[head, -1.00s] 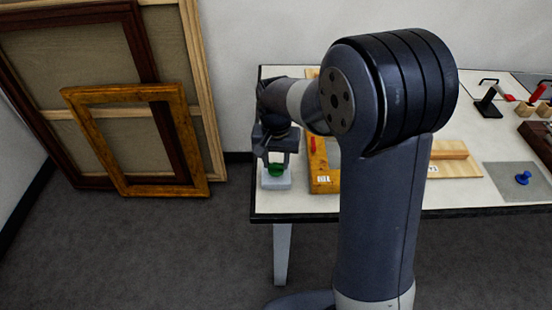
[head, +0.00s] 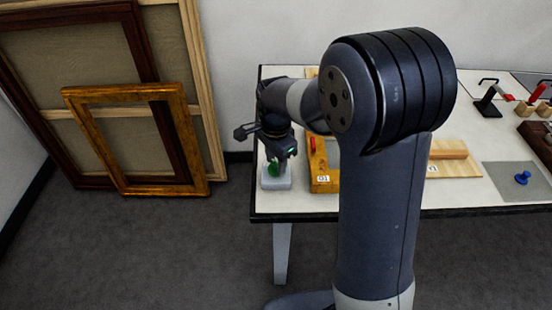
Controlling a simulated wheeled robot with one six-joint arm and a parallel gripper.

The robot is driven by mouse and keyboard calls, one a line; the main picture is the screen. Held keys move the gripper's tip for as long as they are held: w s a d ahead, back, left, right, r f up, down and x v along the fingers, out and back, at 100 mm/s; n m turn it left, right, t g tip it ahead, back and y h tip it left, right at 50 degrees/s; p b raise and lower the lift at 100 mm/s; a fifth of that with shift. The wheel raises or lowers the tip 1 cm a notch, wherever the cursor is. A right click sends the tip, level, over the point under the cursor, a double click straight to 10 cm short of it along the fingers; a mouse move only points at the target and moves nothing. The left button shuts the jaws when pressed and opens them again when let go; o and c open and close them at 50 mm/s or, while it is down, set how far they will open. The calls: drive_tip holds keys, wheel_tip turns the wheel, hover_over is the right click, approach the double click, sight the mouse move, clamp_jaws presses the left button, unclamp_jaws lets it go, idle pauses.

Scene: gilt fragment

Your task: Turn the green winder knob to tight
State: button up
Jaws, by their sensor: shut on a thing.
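The green winder knob (head: 273,168) sits on a small pale grey block (head: 277,183) at the left front corner of the table. My gripper (head: 279,160) points down over the block and is shut on the knob. The fingers and wrist hide part of the knob. Any marking for tight on the block is too small to make out.
A wooden frame with a label (head: 324,187) lies just right of the block. A blue knob (head: 522,178) on a grey mat, a board with a wooden bar (head: 448,149) and a red-handled tool (head: 536,92) lie farther right. Picture frames (head: 140,185) lean on the wall at left.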

sight(276, 164)
drive_tip(key=shift+m, duration=0.6)
drive_tip(key=o, duration=1)
wheel_tip(276, 164, up, 11)
drive_tip(key=shift+f, duration=0.1)
wheel_tip(276, 164, down, 11)
drive_tip(key=shift+r, duration=0.1)
idle(0.6)
